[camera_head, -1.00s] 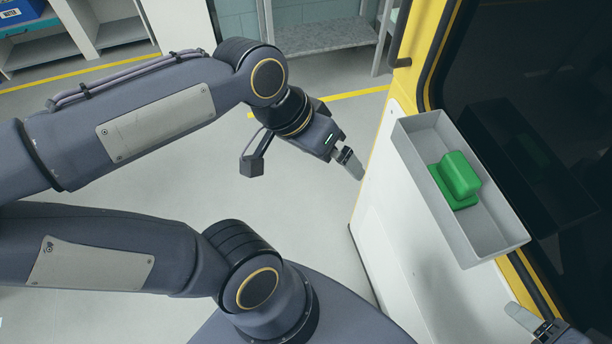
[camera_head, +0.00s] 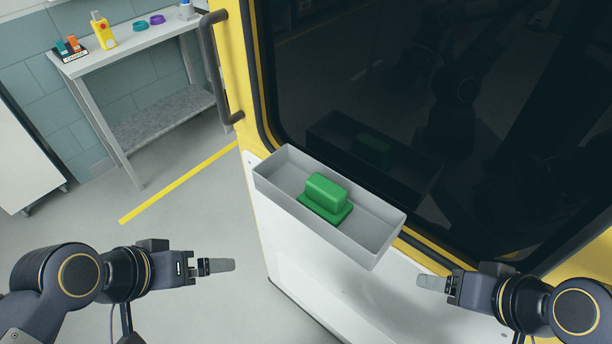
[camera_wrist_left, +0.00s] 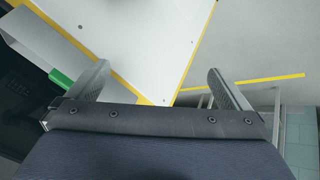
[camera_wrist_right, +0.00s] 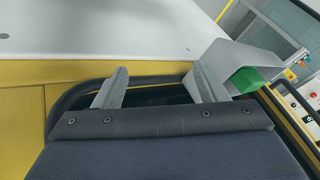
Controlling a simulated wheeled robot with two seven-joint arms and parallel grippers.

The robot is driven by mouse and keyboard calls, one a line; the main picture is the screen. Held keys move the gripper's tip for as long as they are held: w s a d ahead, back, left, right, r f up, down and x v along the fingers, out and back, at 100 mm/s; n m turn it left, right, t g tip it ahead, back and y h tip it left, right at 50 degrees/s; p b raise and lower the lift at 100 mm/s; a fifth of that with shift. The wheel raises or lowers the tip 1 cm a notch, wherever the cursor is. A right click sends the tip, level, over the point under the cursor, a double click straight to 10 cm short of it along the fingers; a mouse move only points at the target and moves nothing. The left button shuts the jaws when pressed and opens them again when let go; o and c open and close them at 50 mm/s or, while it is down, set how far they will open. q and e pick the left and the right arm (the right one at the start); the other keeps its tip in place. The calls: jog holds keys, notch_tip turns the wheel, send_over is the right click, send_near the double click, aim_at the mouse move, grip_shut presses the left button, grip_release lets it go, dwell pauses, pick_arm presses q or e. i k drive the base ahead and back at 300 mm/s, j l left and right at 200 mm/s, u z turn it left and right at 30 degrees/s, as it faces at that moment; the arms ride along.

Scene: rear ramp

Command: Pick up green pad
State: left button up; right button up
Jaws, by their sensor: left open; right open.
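The green pad (camera_head: 327,195), a block on a wider flat base, lies in a grey open-topped tray (camera_head: 272,170) fixed to the white and yellow panel. It shows partly in the left wrist view (camera_wrist_left: 62,79) and in the right wrist view (camera_wrist_right: 243,80). My left gripper (camera_head: 218,266) is open and empty, left of the tray and apart from it. My right gripper (camera_head: 432,283) is open and empty, to the right of and below the tray, apart from it. Both fingers of each gripper show in its own wrist view, with nothing between them.
A dark window (camera_head: 400,100) rises right behind the tray and mirrors it. A black handle (camera_head: 217,70) stands out from the yellow frame. A bench (camera_head: 130,45) with a yellow bottle (camera_head: 102,30) and small items stands at the upper left. The floor between is clear.

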aim_at(324, 198)
jog(key=j+z, duration=0.25)
jog(key=z, duration=0.25)
jog(key=j+z, duration=0.25)
jog(key=z, duration=0.25)
jog(key=j+z, duration=0.15)
jog(key=j, duration=0.95)
jog(key=j+z, duration=0.2)
jog(key=j, duration=0.85)
